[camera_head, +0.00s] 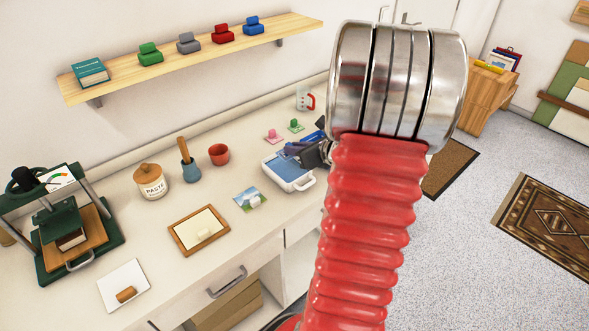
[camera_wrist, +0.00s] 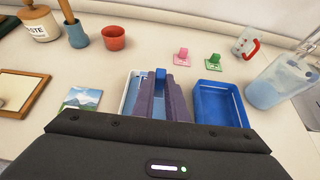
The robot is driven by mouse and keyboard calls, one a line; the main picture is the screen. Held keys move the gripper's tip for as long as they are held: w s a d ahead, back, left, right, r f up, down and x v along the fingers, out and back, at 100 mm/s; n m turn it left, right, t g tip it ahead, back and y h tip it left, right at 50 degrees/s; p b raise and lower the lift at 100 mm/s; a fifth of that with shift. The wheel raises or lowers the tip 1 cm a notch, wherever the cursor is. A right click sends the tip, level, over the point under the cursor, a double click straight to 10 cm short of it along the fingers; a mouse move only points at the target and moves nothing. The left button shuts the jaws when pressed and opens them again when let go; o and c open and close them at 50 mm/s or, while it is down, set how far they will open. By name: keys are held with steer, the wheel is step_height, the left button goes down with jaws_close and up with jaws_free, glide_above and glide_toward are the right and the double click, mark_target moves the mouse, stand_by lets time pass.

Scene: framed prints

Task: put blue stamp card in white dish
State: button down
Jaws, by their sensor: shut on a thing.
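In the wrist view my gripper (camera_wrist: 160,82) is shut on the blue stamp card (camera_wrist: 160,76); only a small blue part shows between the fingertips. The white dish (camera_wrist: 127,104) shows beside and behind the fingers, partly hidden by them. In the head view the white dish (camera_head: 284,180), with a bluish inside, stands on the counter. My dark gripper (camera_head: 318,152) is over its far right side there, partly hidden by my arm. The card appears above the dish, but I cannot tell its height.
A blue tray (camera_wrist: 220,105) stands right of the white dish. Pink (camera_wrist: 182,54) and green (camera_wrist: 213,62) stamp cards stand behind. A mug (camera_wrist: 246,42) and a clear jug (camera_wrist: 279,80) are at right. A landscape print (camera_head: 250,199) lies left of the dish.

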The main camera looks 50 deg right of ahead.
mark_target(295, 176)
steer(key=shift+f, duration=1.9)
steer(key=shift+f, duration=2.05)
steer(key=c, duration=2.2)
jaws_free()
steer(key=shift+f, duration=0.1)
steer(key=shift+o, duration=0.8)
